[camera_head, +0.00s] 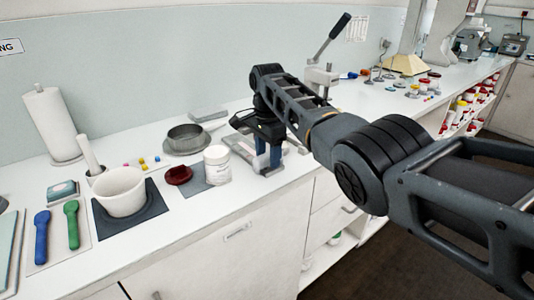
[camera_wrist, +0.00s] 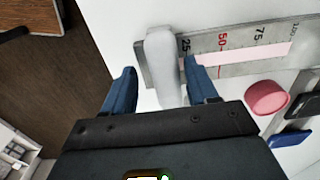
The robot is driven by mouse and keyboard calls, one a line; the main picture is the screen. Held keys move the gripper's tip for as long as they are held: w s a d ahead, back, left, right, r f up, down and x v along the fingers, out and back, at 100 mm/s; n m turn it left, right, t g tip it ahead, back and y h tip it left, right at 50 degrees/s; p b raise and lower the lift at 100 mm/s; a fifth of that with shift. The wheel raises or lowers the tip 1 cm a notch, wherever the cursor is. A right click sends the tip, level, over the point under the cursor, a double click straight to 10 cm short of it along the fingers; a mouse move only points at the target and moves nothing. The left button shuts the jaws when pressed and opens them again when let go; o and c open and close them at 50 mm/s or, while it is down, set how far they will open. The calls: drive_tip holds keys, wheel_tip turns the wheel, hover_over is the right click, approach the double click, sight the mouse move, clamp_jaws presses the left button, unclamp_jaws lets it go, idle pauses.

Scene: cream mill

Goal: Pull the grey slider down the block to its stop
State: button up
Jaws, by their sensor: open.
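The grey slider (camera_wrist: 164,68) is a pale, rounded bar in the wrist view. It lies across the block near the 25 mark. The block (camera_wrist: 215,66) is a flat grey metal piece with marks 25, 50 and 75 and a pink strip along it. My gripper (camera_wrist: 160,70) is open, one blue finger on each side of the slider. The left finger shows a clear gap to it. The right finger is very close to it, and I cannot tell if they touch. In the head view my gripper (camera_head: 268,158) is low over the counter, and my arm hides much of the block.
A pink round piece (camera_wrist: 267,97) and dark items lie right of my gripper in the wrist view. In the head view, a white jar (camera_head: 217,166), a dark red dish (camera_head: 178,175) and a grey pan (camera_head: 186,138) stand to its left. A lever press (camera_head: 322,75) stands behind.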

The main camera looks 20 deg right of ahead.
sight(268, 156)
drive_tip(key=shift+r, duration=0.1)
wheel_tip(268, 156, up, 8)
drive_tip(key=shift+f, duration=0.15)
idle(0.5)
